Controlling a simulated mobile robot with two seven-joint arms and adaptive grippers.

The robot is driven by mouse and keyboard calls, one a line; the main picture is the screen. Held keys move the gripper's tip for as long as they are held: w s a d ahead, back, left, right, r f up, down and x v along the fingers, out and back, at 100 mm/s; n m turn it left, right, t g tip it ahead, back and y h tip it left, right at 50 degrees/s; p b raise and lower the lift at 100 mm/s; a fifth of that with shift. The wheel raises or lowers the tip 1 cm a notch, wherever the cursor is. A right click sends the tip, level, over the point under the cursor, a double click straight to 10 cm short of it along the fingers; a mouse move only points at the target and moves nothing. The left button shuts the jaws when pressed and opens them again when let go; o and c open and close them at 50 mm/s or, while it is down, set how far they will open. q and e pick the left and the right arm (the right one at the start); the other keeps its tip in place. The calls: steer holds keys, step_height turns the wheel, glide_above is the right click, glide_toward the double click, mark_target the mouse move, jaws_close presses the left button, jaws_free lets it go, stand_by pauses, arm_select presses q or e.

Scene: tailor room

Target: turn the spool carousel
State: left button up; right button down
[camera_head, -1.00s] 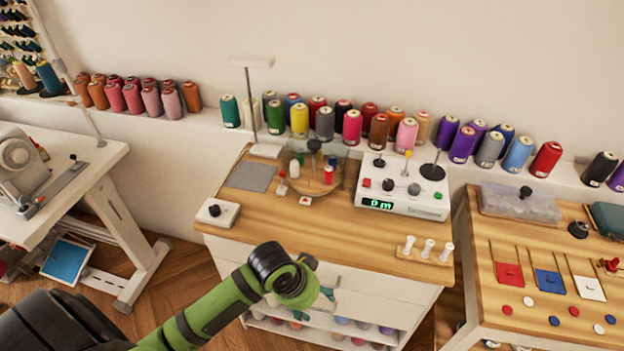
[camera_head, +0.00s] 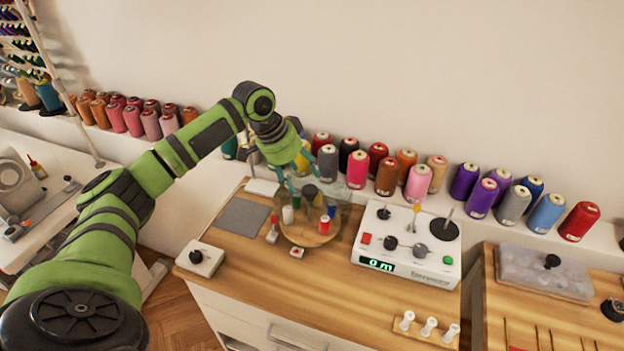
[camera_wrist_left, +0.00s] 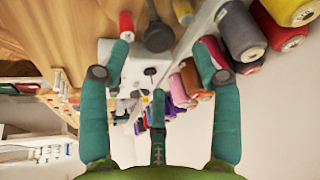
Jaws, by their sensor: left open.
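The spool carousel (camera_head: 294,234) is a round wooden base with a clear cover on the table, left of the white control box. Small spools stand on it, a red one (camera_head: 324,225) at its front, and a dark knob (camera_head: 310,192) rises at its middle. My left gripper (camera_head: 298,178) has teal fingers and points down just above and behind the carousel, partly in front of the wall spools. It is open and empty. In the left wrist view its fingers (camera_wrist_left: 165,65) are spread, with the dark knob and a red spool near them. My right gripper is not in view.
The white control box (camera_head: 407,246) with knobs and a display stands right of the carousel. A grey mat (camera_head: 243,217) and a small box with a black knob (camera_head: 200,258) lie left. Large thread cones line the wall ledge.

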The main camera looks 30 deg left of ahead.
mark_target(309, 190)
arm_select(q)
steer(key=x, duration=0.4)
steer(key=shift+s+p, duration=0.1)
steer(key=shift+p, duration=0.3)
steer(key=shift+x, duration=0.85)
steer(key=c, duration=1.2)
jaws_close()
steer(key=shift+r, duration=0.1)
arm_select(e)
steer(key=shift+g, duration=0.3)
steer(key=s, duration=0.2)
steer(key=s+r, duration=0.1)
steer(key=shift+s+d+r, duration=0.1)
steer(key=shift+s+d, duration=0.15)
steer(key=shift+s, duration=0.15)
